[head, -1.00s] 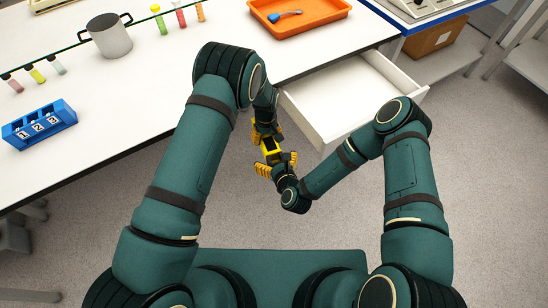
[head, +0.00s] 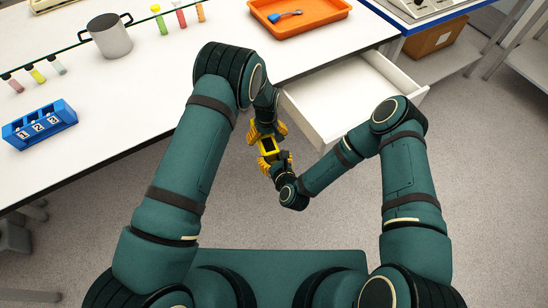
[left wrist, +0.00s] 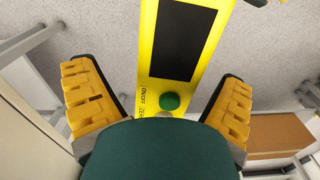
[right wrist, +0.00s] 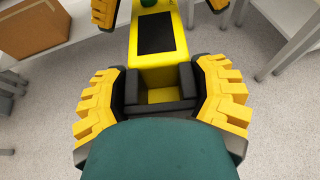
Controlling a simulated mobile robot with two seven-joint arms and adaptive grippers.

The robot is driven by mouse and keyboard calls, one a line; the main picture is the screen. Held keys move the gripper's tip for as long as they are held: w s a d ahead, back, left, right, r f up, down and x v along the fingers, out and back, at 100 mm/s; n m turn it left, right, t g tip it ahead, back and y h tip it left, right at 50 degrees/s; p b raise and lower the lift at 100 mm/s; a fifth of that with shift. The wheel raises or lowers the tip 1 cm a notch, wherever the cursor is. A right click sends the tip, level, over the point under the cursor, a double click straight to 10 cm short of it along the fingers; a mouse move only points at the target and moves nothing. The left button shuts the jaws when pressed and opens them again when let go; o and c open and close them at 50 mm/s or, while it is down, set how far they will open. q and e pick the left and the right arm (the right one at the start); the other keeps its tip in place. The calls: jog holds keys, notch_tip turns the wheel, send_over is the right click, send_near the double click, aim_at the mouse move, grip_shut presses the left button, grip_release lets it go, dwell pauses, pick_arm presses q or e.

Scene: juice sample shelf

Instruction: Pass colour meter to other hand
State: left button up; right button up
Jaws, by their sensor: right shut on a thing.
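The yellow colour meter (head: 268,146) with a dark screen is held in the air between my two grippers, beyond the table's front edge. In the left wrist view the meter (left wrist: 188,75) shows its screen and a green button. My left gripper (head: 268,130) is open, its fingers apart on either side of the button end, with visible gaps. My right gripper (head: 277,164) is shut on the other end of the meter (right wrist: 163,65). In the right wrist view dark pads lie at that end; the exact contact is partly hidden.
An open white drawer (head: 345,98) is just right of the grippers. The white table (head: 185,75) carries an orange tray (head: 300,27), a grey pot (head: 110,40), a blue numbered rack (head: 40,127) and several coloured vials. Floor is clear below the grippers.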

aim_at(267, 137)
pick_arm(q)
notch_tip(267, 137, up, 12)
jog(key=s+a+f+h, duration=0.2)
jog(key=s+a+f, duration=0.45)
jog(key=s, duration=0.35)
jog(key=s+m+t+h, duration=0.2)
jog(key=s, duration=1.2)
jog(key=shift+a+r, duration=0.3)
jog(key=shift+r, duration=0.15)
